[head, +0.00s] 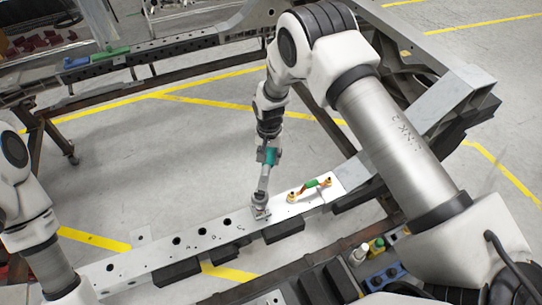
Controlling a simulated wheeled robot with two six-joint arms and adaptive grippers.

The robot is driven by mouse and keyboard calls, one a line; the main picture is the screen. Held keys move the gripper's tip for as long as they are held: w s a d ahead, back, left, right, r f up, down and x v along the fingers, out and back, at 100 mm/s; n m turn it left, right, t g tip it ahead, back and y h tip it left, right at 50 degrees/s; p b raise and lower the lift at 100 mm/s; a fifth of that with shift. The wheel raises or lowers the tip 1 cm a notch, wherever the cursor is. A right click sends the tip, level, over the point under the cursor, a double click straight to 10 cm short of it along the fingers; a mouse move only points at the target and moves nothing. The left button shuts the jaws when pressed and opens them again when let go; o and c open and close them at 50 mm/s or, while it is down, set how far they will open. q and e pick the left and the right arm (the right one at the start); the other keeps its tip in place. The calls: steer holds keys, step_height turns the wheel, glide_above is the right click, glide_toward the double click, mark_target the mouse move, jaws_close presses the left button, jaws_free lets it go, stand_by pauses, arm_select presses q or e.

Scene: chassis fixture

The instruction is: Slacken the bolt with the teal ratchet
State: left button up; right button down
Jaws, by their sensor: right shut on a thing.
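The teal ratchet (268,156) hangs down from my right gripper (269,136), which is shut on its handle end. Its grey head is at the white beam (208,236), over a small metal block or fitting (261,213). The bolt itself is hidden under the ratchet head, and I cannot tell how fully the head is seated on it. My left arm shows at the left edge, but its gripper is outside the picture.
A green and orange piece with brass ends (310,188) lies on the beam right of the ratchet. A green tool (110,52) and a blue one (76,62) lie on the far rail. Blue sockets or holders (385,276) stand at bottom right. Open floor lies between the rails.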

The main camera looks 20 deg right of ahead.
mark_target(269, 152)
steer(key=shift+s, duration=0.15)
steer(key=shift+a+r+p, duration=0.1)
steer(key=shift+r+p, duration=0.25)
steer(key=shift+r, duration=0.35)
steer(key=shift+r+p, duration=0.45)
steer(key=shift+r, duration=0.05)
steer(key=shift+r+p, duration=0.35)
steer(key=shift+r, duration=0.15)
steer(key=shift+r+p, duration=1.25)
steer(key=shift+r, duration=0.65)
